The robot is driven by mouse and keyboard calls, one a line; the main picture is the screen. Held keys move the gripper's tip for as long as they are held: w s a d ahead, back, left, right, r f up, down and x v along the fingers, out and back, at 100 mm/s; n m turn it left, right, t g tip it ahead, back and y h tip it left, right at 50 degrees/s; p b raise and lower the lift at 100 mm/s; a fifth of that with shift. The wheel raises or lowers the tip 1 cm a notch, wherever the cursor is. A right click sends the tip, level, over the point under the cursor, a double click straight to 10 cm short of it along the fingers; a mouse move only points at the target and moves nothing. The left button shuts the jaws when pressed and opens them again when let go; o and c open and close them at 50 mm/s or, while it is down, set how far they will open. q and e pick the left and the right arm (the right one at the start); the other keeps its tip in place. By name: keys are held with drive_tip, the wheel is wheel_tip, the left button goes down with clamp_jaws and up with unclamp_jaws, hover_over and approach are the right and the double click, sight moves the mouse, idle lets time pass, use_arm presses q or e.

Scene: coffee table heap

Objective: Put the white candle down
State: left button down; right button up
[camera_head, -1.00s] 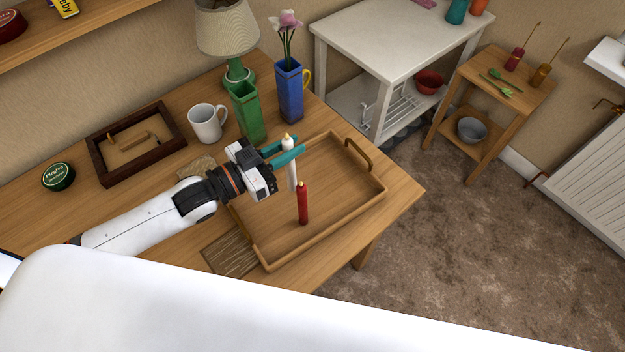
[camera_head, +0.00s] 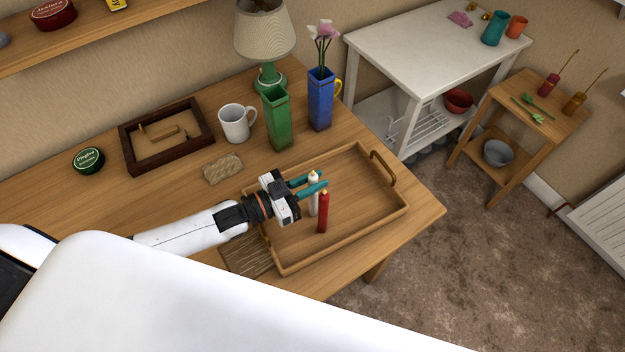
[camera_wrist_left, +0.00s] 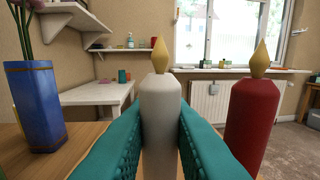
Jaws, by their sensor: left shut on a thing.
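The white candle (camera_head: 314,180) stands upright in the wooden tray (camera_head: 373,224), between the teal fingers of my left gripper (camera_head: 316,184). In the left wrist view the white candle (camera_wrist_left: 161,115) is between both fingers, which are shut on it. The base of the candle is partly hidden, so I cannot tell if it touches the tray floor. A red candle (camera_head: 323,213) stands upright in the tray just right of the white one, with a small gap; it also shows in the left wrist view (camera_wrist_left: 251,120). My right gripper is not in view.
A green vase (camera_head: 277,120), a blue vase (camera_head: 320,102) with flowers and a white mug (camera_head: 236,123) stand behind the tray. A coarse coaster (camera_head: 223,168) lies to its left. The right part of the tray is clear.

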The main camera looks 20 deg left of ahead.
use_arm(q)
drive_tip(key=c, duration=1.3)
unclamp_jaws()
drive_tip(key=shift+f, duration=0.15)
drive_tip(key=b+v, duration=0.1)
drive_tip(key=v, duration=1.1)
drive_tip(key=shift+a, duration=0.1)
drive_tip(key=shift+r, duration=0.25)
